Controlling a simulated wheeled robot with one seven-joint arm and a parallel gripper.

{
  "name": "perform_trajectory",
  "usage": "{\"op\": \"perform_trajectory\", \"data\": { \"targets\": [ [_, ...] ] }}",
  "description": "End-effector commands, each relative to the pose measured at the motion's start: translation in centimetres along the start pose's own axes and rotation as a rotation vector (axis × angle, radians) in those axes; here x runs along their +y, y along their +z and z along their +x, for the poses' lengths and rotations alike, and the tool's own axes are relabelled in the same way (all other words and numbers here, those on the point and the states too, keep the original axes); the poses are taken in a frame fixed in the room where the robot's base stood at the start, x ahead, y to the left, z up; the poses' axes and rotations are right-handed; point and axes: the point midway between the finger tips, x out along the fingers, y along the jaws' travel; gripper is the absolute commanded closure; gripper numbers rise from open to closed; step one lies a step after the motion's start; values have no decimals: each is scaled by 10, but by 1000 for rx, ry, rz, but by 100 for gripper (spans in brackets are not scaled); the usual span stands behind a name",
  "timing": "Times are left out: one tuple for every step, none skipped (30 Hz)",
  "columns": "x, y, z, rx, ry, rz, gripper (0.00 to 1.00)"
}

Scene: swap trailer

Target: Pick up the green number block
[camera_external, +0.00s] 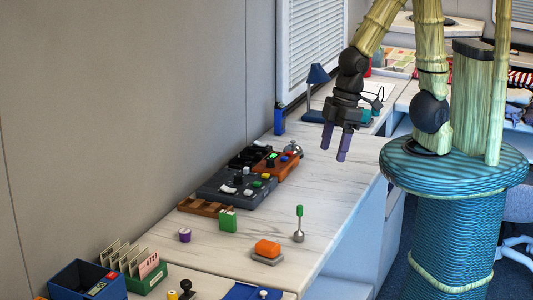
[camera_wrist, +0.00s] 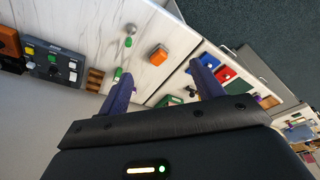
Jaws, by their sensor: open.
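The green number block (camera_external: 228,221) stands on the white marbled worktop, right of a purple-topped cup and in front of a wooden tray. In the wrist view a green piece that looks like the same block (camera_wrist: 117,74) shows small beside the tip of the left finger. My gripper (camera_external: 335,147) hangs above the worktop, behind and right of the block and well apart from it. Its two purple fingers are spread, with nothing between them; they also show in the wrist view (camera_wrist: 160,75).
A silver ball with a green-tipped stem (camera_external: 299,236) and an orange block on a grey base (camera_external: 267,250) stand right of the block. A dark control panel (camera_external: 236,186) and wooden tray (camera_external: 205,207) lie behind. A purple-topped cup (camera_external: 184,236) is left. A blue bin (camera_external: 85,281) stands nearer the camera.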

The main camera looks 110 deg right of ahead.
Motion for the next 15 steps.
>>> {"op": "perform_trajectory", "data": {
  "targets": [
    [0, 0, 0, 0, 0, 1, 34],
    [0, 0, 1, -2, -1, 6, 34],
    [1, -1, 2, -8, -2, 20, 34],
    [2, -2, 4, -14, -4, 37, 34],
    [4, -3, 6, -23, -7, 59, 34],
    [6, -4, 11, -41, -12, 102, 34],
    [8, -6, 15, -57, -17, 141, 34],
    [11, -7, 20, -76, -25, 188, 34],
    [15, -10, 27, -104, -36, 260, 34],
    [18, -12, 33, -127, -48, 321, 34],
    [21, -15, 40, -151, -61, 385, 34],
    [25, -18, 49, -185, -81, 478, 34],
    [29, -21, 56, -210, -97, 546, 34],
    [32, -24, 62, -234, -115, 615, 34],
    [36, -29, 72, -266, -141, 706, 34]
  ]
}}
